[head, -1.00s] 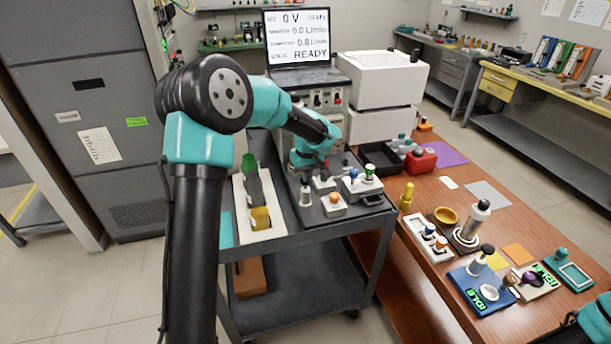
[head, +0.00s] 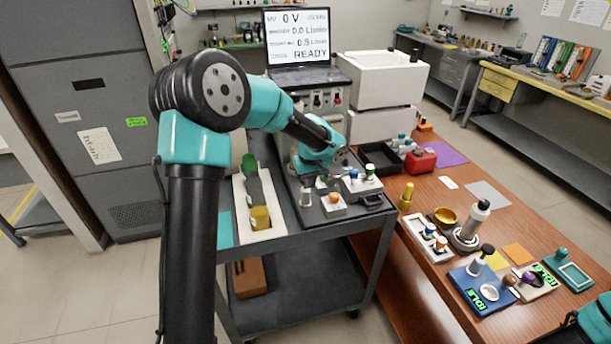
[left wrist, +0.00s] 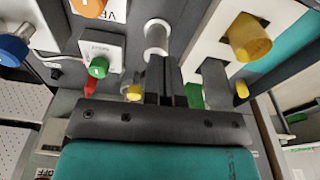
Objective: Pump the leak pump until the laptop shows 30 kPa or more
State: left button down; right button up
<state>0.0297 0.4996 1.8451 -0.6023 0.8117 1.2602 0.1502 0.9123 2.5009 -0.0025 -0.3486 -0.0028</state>
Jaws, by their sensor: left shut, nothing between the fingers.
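The laptop (head: 297,38) stands open at the back, its screen reading 0 V, two L/min lines and READY; I make out no kPa figure. My left gripper (head: 325,183) is low over the cart top, shut and empty. In the left wrist view its fingers (left wrist: 166,80) point at a pale upright cylinder (left wrist: 157,38); I cannot tell whether they touch it. A white box with a green knob (left wrist: 98,67) and a red part (left wrist: 90,87) is beside them. I cannot tell for sure which item is the leak pump. My right gripper is out of view.
The wooden table (head: 430,200) at right is crowded. A red container (head: 421,160) stands on it.

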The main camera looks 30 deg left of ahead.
pick_arm(q)
notch_tip(320, 180, up, 17)
jog(key=s+d, duration=0.1)
jog(key=shift+d+r, duration=0.15)
dwell(0.4)
dwell(1.1)
jog(key=w+a+f, duration=0.2)
jog(key=a+f, duration=0.1)
jog(key=f, duration=0.5)
jog(key=shift+w, duration=0.3)
jog(key=shift+a+f, duration=0.1)
jog(key=shift+f, duration=0.05)
jog(key=shift+w+a+f, duration=0.1)
jog(key=shift+a+f, duration=0.05)
jog(key=shift+f, duration=1.55)
jog(key=shift+w+a+f, duration=0.1)
jog(key=shift+f, duration=1.55)
